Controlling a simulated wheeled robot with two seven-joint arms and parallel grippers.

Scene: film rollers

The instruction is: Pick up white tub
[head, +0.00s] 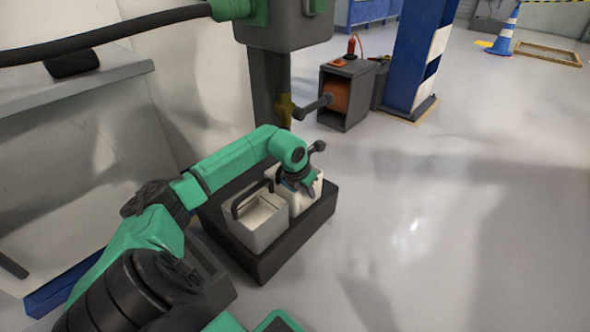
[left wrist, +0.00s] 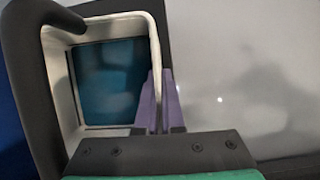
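Two white tubs stand side by side on a dark base. The rear white tub (head: 318,186) is partly hidden by my left gripper (head: 308,187), which points down at its rim. In the left wrist view, the white tub (left wrist: 104,22) has a pale rim, a dark handle at the left and blue-green inside. My left gripper's purple fingers (left wrist: 160,98) stand close together on either side of its right wall and look shut on it. The nearer white tub (head: 258,238) has a raised dark handle and looks empty. My right gripper is not in view.
The dark base (head: 290,246) carries both tubs. A grey machine column (head: 270,92) rises just behind it. A dark box with a roller (head: 346,95) and a blue post (head: 418,60) stand farther back. Open floor (head: 450,220) lies to the right.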

